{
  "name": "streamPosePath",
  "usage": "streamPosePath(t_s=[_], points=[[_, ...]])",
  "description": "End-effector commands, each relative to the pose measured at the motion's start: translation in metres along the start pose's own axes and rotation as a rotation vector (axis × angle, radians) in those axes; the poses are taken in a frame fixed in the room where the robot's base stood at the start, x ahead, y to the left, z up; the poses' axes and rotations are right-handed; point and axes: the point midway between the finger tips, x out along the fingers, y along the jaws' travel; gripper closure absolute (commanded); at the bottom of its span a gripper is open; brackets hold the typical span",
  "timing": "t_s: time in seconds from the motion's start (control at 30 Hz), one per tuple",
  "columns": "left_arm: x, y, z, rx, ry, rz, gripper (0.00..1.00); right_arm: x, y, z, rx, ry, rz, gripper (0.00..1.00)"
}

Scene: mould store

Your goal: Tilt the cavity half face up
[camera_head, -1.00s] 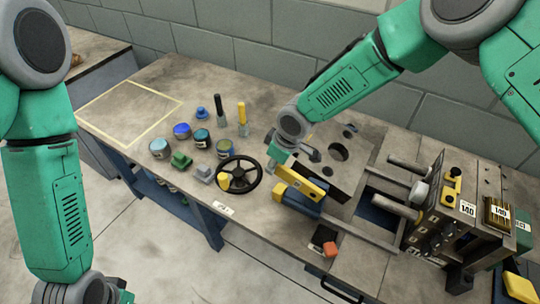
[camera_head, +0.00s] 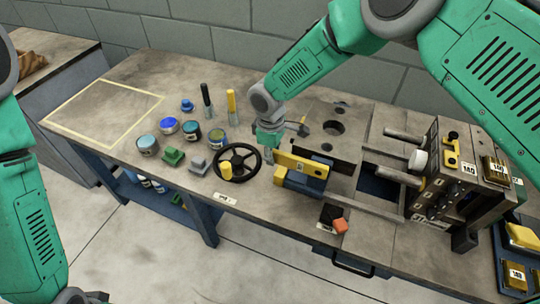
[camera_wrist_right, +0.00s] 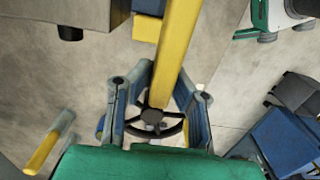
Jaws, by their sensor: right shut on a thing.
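The cavity half looks to be the grey steel block (camera_head: 347,146) with a round hole in its upper face, at the right of the bench in the head view. A yellow bar (camera_head: 302,164) lies along its near left side, above a blue part (camera_head: 303,182). My right gripper (camera_head: 270,152) is at the left end of this bar. In the right wrist view the bar (camera_wrist_right: 177,45) runs between the two fingers of the gripper (camera_wrist_right: 158,92), which is shut on it. My left arm shows at the left edge, its gripper out of frame.
A black handwheel (camera_head: 239,161) with a yellow knob stands left of the gripper. The mould frame with bars (camera_head: 450,175) is at the right. A taped rectangle (camera_head: 100,110) is empty.

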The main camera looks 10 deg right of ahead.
Motion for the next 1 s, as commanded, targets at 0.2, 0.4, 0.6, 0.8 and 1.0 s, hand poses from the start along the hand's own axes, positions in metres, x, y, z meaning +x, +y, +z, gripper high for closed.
streamPosePath(t_s=[0.2, 0.4, 0.6, 0.8, 1.0], points=[[0.001, 0.000, 0.000, 0.000, 0.000, 0.000, 0.60, 0.007, -0.005, 0.002, -0.001, -0.001, -0.011, 0.66], [0.001, 0.000, 0.000, 0.000, 0.001, 0.000, 0.60, 0.004, -0.007, 0.002, -0.002, 0.000, -0.006, 0.66], [-0.001, 0.000, 0.003, 0.000, 0.003, 0.000, 0.60, -0.007, -0.005, 0.001, -0.001, 0.003, -0.003, 0.66], [-0.001, 0.000, 0.003, 0.000, 0.003, 0.000, 0.60, -0.044, -0.003, 0.000, 0.001, 0.003, -0.003, 0.66], [-0.001, 0.001, 0.003, 0.000, 0.004, 0.000, 0.60, -0.085, -0.002, 0.001, 0.000, 0.003, -0.006, 0.66]])
